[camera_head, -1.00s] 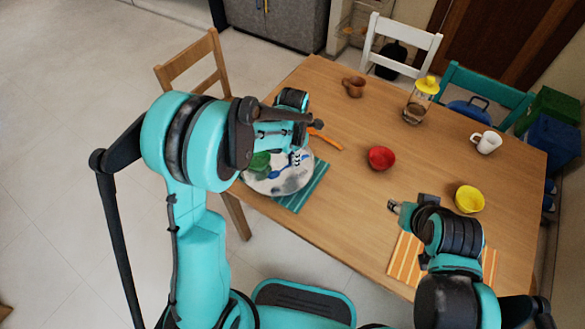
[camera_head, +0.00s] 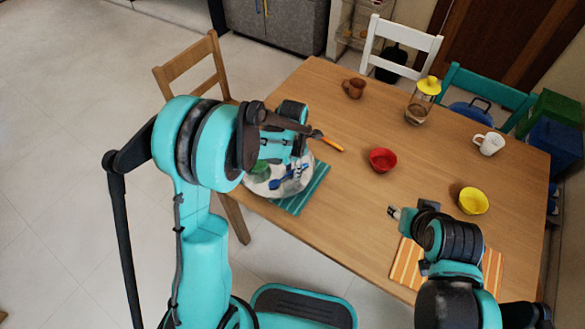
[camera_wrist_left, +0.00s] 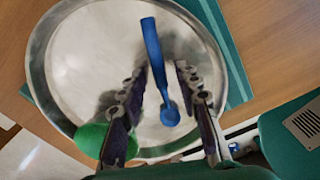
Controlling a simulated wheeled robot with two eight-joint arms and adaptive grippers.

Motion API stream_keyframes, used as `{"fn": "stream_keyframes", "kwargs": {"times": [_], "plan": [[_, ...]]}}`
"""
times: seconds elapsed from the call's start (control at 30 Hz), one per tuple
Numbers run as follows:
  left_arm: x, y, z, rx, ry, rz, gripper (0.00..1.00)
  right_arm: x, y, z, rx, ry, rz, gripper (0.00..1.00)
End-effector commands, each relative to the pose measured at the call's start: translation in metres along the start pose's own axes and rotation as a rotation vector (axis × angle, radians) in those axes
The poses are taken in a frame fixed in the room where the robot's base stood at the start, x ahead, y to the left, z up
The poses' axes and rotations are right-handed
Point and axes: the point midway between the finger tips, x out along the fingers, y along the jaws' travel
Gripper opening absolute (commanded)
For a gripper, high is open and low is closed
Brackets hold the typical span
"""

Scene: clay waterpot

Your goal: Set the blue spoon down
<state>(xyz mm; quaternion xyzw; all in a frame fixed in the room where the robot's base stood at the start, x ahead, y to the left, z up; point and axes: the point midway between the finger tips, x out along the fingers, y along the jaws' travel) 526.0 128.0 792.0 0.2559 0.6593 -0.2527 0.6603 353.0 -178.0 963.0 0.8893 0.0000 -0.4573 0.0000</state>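The blue spoon (camera_wrist_left: 153,48) lies over the round metal plate (camera_wrist_left: 62,62) in the left wrist view, its bowl end toward my wrist. My left gripper (camera_wrist_left: 163,68) is low over the plate with its fingers apart, one on each side of the spoon, with gaps showing. The spoon seems to rest on the plate, though contact is hard to confirm. In the head view my left gripper (camera_head: 297,157) partly covers the plate (camera_head: 264,188), and blue of the spoon (camera_head: 287,173) shows below it. My right gripper (camera_head: 393,211) is above the table's near side; its fingers are too small to read.
A green round object (camera_wrist_left: 92,140) is by the left finger at the plate's edge. A teal striped mat (camera_head: 300,202) lies under the plate. An orange-ended item (camera_head: 332,144) lies beyond. A red bowl (camera_head: 382,159) and yellow bowl (camera_head: 472,201) stand to the right.

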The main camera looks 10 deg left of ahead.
Motion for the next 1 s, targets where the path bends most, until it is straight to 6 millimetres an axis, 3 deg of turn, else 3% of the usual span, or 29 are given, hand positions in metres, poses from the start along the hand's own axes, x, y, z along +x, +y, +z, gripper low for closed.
{"fn": "stream_keyframes", "kwargs": {"times": [0.17,0.6,0.87,1.0], "plan": [[-0.005,0.000,0.000,0.000,0.000,0.000,0.33,-0.004,0.000,-0.003,0.000,0.000,0.000,0.40],[-0.095,0.000,0.000,0.000,0.000,0.000,0.33,-0.032,0.000,-0.023,0.000,0.000,0.000,0.40],[-0.123,0.000,-0.001,0.009,-0.002,0.001,0.33,-0.039,0.000,-0.028,0.000,0.000,0.000,0.40],[-0.142,-0.004,-0.012,0.161,-0.032,0.028,0.33,-0.039,0.000,-0.028,0.000,0.000,0.000,0.40]]}}
